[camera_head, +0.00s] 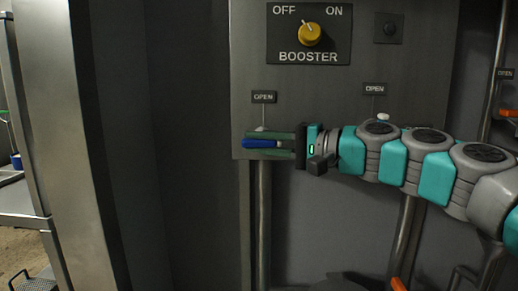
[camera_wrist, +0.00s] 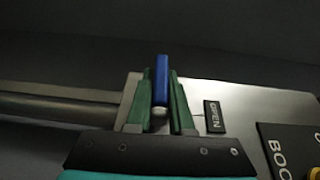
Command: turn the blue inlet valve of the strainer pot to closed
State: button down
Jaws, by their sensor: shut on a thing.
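The blue valve handle (camera_head: 262,143) is on a vertical pipe (camera_head: 263,215) below the left "OPEN" label (camera_head: 264,97). The handle lies about level, its end pointing left. My gripper (camera_head: 268,143) reaches in from the right, its green fingers above and below the handle, shut on it. In the wrist view the blue handle (camera_wrist: 161,80) stands between the two green fingers (camera_wrist: 160,100). The valve body behind the fingers is mostly hidden.
A grey panel carries the yellow BOOSTER knob (camera_head: 309,34) above. A second "OPEN" label (camera_head: 374,89) sits to the right, its valve mostly hidden behind my arm. A metal post (camera_head: 70,130) stands at left.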

jog(key=shift+y, duration=0.3)
jog(key=c, duration=0.8)
grip_release()
jog(key=shift+d, duration=0.1)
jog(key=v, duration=0.7)
jog(key=shift+s+d+b, duration=0.2)
jog(key=shift+d+b, duration=0.1)
